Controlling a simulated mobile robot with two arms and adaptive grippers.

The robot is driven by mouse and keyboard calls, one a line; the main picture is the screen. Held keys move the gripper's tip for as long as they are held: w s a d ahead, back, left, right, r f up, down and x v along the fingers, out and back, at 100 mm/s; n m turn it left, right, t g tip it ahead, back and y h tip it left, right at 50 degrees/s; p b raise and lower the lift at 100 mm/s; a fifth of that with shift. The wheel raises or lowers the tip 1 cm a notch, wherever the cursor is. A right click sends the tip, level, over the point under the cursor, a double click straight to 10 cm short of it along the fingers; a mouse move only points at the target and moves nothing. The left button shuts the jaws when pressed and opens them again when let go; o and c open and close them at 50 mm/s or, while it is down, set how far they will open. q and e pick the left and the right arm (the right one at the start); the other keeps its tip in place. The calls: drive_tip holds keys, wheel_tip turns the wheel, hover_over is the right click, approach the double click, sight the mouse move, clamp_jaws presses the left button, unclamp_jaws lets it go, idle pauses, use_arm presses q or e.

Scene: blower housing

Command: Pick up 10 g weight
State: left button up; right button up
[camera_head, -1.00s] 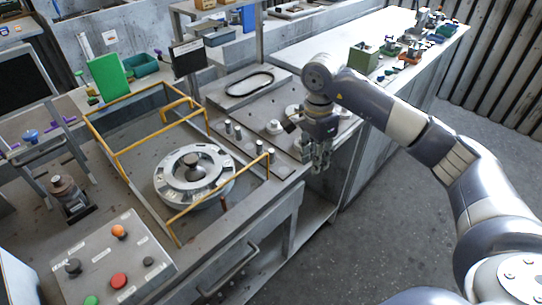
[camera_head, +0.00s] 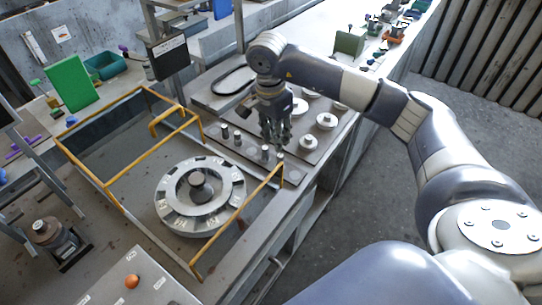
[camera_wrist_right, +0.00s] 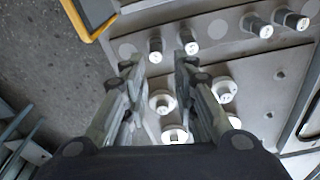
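Several small metal cylinder weights stand in a row along the front of the grey weight plate, one of them a cylinder (camera_head: 265,152) near the gripper. Which is the 10 g weight I cannot tell, as the labels are too small to read. In the right wrist view two cylinders, a left one (camera_wrist_right: 155,51) and a right one (camera_wrist_right: 189,43), stand just beyond the fingertips. My right gripper (camera_head: 275,140) hangs above the plate close to this row. Its fingers are apart and empty in the right wrist view (camera_wrist_right: 157,68). My left gripper is not in view.
Wider knobbed disc weights (camera_head: 326,121) stand behind and right of the gripper. A yellow frame (camera_head: 234,210) stands around the round blower housing (camera_head: 172,205) at left, its near corner close to the row. A green panel (camera_head: 70,82) stands at back left.

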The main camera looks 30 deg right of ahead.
sight(280, 155)
drive_tip(key=f, duration=0.2)
drive_tip(key=s+d+f, duration=0.1)
drive_tip(key=shift+s+f+p, duration=0.1)
drive_tip(key=shift+p, duration=0.25)
drive_tip(key=shift+f, duration=0.25)
drive_tip(key=f, duration=0.1)
drive_tip(key=f+p, duration=0.2)
drive_tip(key=f, duration=0.1)
drive_tip(key=shift+w+f, duration=0.1)
drive_tip(key=shift+w, duration=0.25)
drive_tip(key=shift+d+f, duration=0.15)
drive_tip(key=shift+f, duration=0.3)
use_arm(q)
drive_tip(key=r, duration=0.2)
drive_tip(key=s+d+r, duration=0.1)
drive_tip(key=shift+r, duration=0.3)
use_arm(e)
drive_tip(key=shift+c, duration=0.2)
drive_tip(key=c, duration=0.4)
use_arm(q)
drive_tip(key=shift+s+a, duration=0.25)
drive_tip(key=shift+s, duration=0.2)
use_arm(e)
clamp_jaws()
